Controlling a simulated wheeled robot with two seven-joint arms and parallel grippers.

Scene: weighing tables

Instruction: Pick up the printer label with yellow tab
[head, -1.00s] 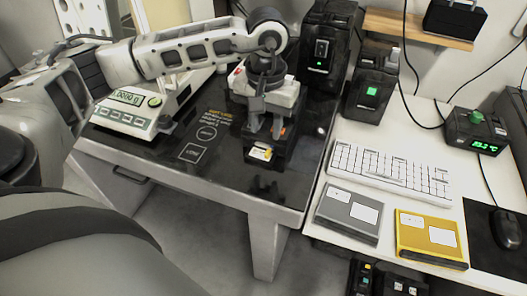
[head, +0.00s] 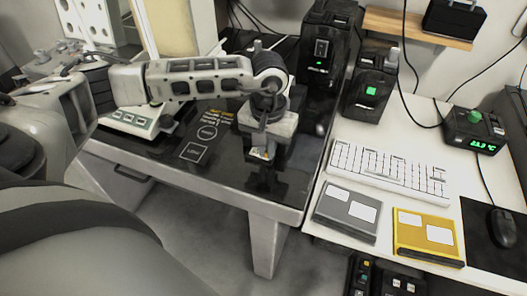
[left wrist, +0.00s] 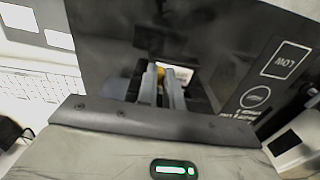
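The printer label (head: 259,154) shows as a small pale patch at the front of a dark printer on the black tabletop, mostly hidden by my gripper. In the left wrist view its yellow tab (left wrist: 160,72) shows between the fingertips, with white label beside it. My left gripper (left wrist: 161,82) points down at the printer with a gap between its fingers, one on each side of the tab. I cannot tell whether they touch it. In the head view this gripper (head: 264,160) is low over the printer front. My right gripper is not in view.
A scale (head: 140,122) stands left on the black table (head: 222,168). A tall black device (head: 318,60) stands behind. On the white table to the right are a keyboard (head: 388,172), a grey box (head: 346,211), a yellow box (head: 428,235) and a mouse (head: 503,228).

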